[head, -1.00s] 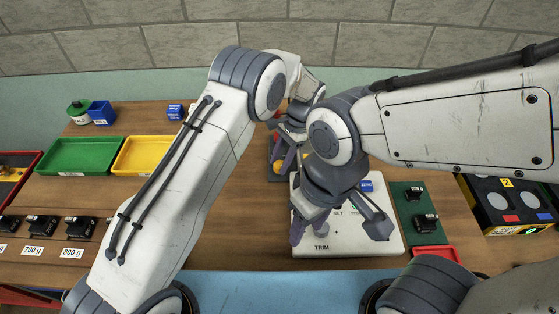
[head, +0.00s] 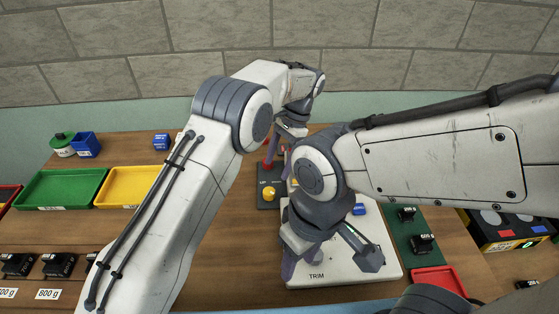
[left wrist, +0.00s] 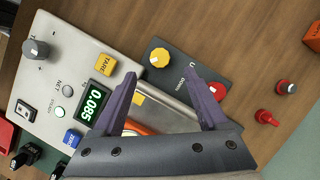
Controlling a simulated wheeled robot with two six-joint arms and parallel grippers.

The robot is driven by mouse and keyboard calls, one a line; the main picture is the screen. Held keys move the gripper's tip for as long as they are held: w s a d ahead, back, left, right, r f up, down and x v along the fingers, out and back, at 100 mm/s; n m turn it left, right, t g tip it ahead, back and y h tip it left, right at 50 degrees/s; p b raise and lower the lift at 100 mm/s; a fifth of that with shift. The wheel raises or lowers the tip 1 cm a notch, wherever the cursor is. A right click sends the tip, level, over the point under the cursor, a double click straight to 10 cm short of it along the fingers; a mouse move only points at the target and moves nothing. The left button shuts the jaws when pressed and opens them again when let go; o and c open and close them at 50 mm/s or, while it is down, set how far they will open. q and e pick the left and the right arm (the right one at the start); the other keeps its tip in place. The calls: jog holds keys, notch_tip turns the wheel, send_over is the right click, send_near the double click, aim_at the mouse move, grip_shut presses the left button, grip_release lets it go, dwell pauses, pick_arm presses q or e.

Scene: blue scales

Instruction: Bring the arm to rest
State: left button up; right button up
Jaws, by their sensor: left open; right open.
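The scale's display (left wrist: 97,92) reads 0.085. My right gripper (head: 328,262) is open over the white scale (head: 385,258), with nothing seen in it. My right wrist hides much of the scale.
Green (head: 58,190) and yellow (head: 128,188) trays lie at the left, with black weights (head: 60,265) in front. A green mat (head: 415,235) with black weights and a red tray (head: 440,281) are right of the scale. Bare wood shows between the yellow tray and scale.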

pick_arm(q)
jog(key=shift+v, duration=0.95)
jog(key=shift+a, duration=0.1)
jog(key=s+a+r+n+t+h, duration=0.1)
jog(key=s+a+n, duration=0.15)
jog(key=a, duration=0.35)
jog(key=s+a+r+n+t+h, duration=0.1)
jog(key=a+n+h, duration=0.15)
jog(key=a, duration=0.35)
jog(key=s+a+f+n+t, duration=0.1)
jog(key=s+a+n+t, duration=0.15)
jog(key=s+a, duration=0.35)
jog(key=s+a+f+n+t, duration=0.1)
jog(key=s+a+n, duration=0.3)
jog(key=s, duration=0.4)
jog(key=s+d+r+m+g, duration=0.1)
jog(key=s+d+r+m, duration=0.2)
jog(key=s+d, duration=0.4)
jog(key=s+d+r+m+g+h, duration=0.1)
jog(key=s+d+r+m+g, duration=0.1)
jog(key=s+d+m, duration=0.3)
jog(key=shift+s+d+r, duration=0.55)
jog(key=shift+s+d, duration=0.3)
jog(key=shift+s, duration=0.2)
